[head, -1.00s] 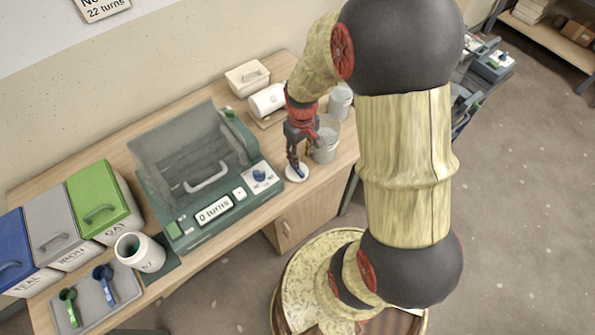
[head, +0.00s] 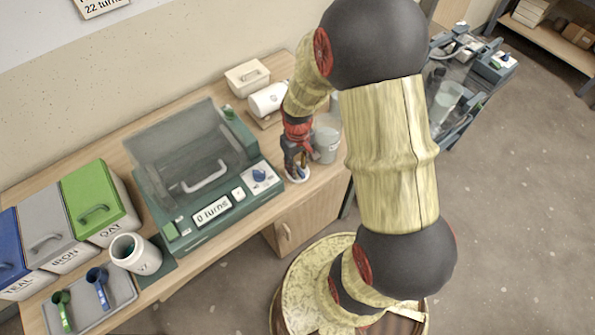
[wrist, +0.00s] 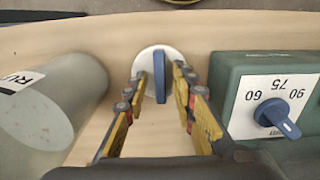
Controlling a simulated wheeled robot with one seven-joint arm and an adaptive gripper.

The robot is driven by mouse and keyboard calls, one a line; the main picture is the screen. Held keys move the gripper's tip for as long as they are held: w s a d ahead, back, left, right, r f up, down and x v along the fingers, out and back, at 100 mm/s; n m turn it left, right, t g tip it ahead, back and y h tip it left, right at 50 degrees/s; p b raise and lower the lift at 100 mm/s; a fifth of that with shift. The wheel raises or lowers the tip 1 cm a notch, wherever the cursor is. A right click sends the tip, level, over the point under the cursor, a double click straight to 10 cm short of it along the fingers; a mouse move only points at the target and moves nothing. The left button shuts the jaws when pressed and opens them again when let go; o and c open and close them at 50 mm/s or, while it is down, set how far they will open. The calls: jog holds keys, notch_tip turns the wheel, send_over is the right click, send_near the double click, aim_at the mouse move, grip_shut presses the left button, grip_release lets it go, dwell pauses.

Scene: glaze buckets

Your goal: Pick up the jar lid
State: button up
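The jar lid is a white disc with an upright blue grip bar. It lies on the wooden bench top in the wrist view (wrist: 147,61), and a bit of it shows under my gripper in the head view (head: 294,178). My gripper (wrist: 158,78) is open, with one finger on each side of the blue bar. Gaps show between the bar and both fingers. In the head view my gripper (head: 298,172) points down at the lid.
The green machine (head: 182,228) with a blue knob (wrist: 277,116) stands close beside the lid. A grey bucket (wrist: 45,118) is close on the other side. Colored bins (head: 100,205) and a scoop tray (head: 120,292) are at the left.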

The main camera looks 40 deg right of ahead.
grip_shut()
dwell(0.5)
notch_tip(320, 180, up, 16)
jog(key=p, duration=0.8)
dwell(0.4)
